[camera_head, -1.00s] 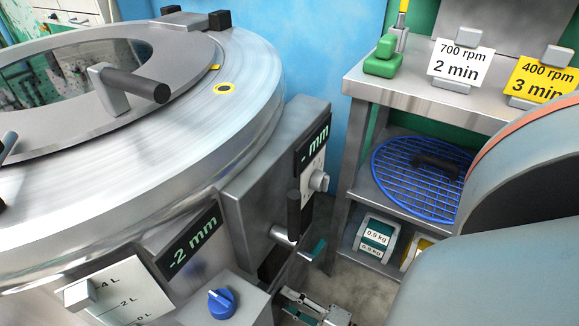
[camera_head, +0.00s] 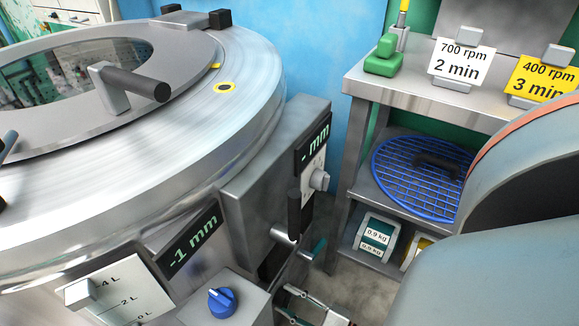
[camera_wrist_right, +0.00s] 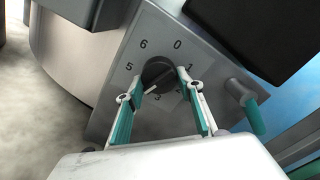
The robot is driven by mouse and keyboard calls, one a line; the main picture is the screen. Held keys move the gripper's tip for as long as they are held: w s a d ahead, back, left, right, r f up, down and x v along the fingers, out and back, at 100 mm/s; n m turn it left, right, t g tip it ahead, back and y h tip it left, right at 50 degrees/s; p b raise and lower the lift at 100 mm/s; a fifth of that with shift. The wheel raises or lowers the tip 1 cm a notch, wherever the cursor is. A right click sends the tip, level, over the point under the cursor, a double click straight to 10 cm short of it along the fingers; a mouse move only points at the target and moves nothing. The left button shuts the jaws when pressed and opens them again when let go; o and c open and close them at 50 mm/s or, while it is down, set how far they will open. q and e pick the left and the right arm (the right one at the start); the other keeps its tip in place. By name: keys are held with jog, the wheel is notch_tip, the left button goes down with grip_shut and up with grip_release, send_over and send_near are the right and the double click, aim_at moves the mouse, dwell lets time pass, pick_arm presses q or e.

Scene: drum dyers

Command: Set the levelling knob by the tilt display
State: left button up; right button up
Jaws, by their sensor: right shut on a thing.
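The tilt display (camera_head: 190,243) on the front of the steel drum machine reads -1 mm in the head view. In the right wrist view, the black levelling knob (camera_wrist_right: 158,72) sits on a grey panel with a numbered dial from 0 to 6. Its white pointer mark slants to the lower left, toward the part of the dial hidden by my gripper. My right gripper (camera_wrist_right: 164,84) is shut on this knob, one teal-padded finger on each side. In the head view the right gripper (camera_head: 303,302) is low at the bottom edge, and the knob is hidden. My left gripper is out of view.
A second display (camera_head: 313,145) shows "- mm", with a grey knob (camera_head: 319,180) below it. A blue knob (camera_head: 222,302) sits on a box at the front. A steel shelf (camera_head: 410,95) with cards stands at the right. A teal-ended lever (camera_wrist_right: 247,105) is close beside the dial.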

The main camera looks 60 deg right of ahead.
dwell(0.3)
jog(key=o, duration=1.1)
jog(key=shift+s, duration=0.15)
jog(key=s, duration=0.8)
jog(key=s+d, duration=0.1)
jog(key=s, duration=0.2)
jog(key=shift+s, duration=0.4)
